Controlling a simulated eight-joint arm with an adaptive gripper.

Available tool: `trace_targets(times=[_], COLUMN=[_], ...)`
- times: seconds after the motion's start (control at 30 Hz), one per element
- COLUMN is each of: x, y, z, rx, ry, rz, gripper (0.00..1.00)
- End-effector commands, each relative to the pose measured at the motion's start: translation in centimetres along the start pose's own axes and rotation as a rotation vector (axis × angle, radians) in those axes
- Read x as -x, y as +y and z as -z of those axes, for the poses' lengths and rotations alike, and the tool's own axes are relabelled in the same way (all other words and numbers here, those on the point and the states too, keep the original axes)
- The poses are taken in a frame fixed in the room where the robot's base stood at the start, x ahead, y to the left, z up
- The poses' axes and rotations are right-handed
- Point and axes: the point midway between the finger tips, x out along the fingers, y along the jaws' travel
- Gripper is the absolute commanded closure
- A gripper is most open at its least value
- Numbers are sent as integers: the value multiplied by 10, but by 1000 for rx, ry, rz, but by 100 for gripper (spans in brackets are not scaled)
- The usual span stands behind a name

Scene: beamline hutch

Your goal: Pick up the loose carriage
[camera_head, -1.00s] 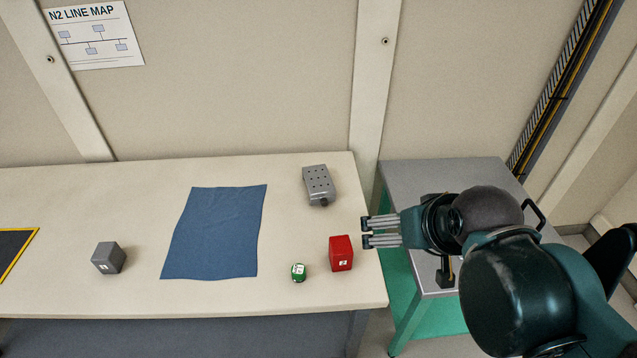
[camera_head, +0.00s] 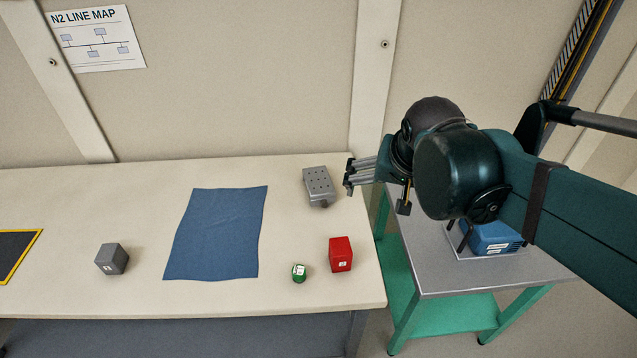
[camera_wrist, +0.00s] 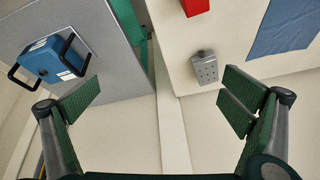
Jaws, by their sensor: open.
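The loose carriage looks to be the grey metal block with several dark holes in its top (camera_head: 318,183). It lies at the back right of the cream table, with a dark knob on its near end. It also shows in the wrist view (camera_wrist: 205,68), right of centre, close to the right finger. My gripper (camera_head: 352,176) is open and empty, just right of the block and apart from it. In the wrist view the fingers (camera_wrist: 160,100) are spread wide with nothing between them.
A side table (camera_head: 530,275) holds a blue handled case (camera_head: 488,238).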

Motion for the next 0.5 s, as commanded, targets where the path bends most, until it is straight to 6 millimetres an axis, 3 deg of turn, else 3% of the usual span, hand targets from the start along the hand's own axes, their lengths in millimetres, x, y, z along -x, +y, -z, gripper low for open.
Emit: trace_targets(times=[0.5], x=[-29], y=[-42], z=[60], rx=[-195], ry=[-71], rz=[-79], gripper=[0])
